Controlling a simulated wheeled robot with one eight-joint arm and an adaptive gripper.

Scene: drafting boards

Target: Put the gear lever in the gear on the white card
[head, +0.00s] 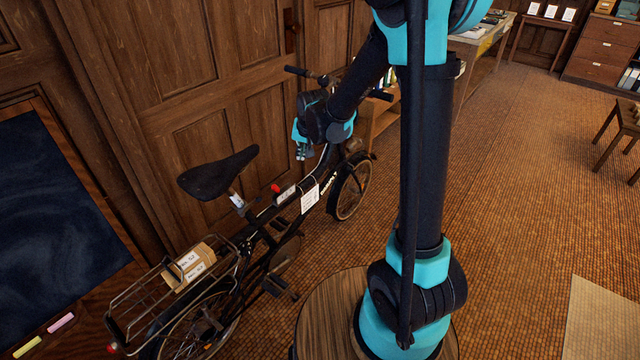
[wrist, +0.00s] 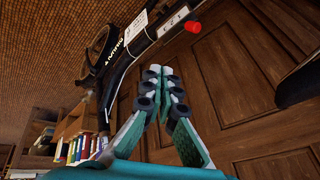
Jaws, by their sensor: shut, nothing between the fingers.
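The gear lever shows as a red knob (head: 276,188) at the saddle-side end of a white numbered plate (head: 287,194) on the bicycle's top tube. The red knob (wrist: 193,27) and the plate (wrist: 174,20) also show in the wrist view, at the top. The white card (head: 310,198) hangs on the frame beside the plate, towards the handlebar; its writing is too small to read. My gripper (head: 302,154) is shut and empty, above and beyond the lever towards the handlebar. Its fingertips (wrist: 162,70) are apart from the knob in the wrist view.
The bicycle's saddle (head: 218,172) and handlebar (head: 298,71) rise at either end of the frame. A wooden panelled wall (head: 165,60) stands close behind. A rear rack (head: 140,297) carries a parcel (head: 190,265).

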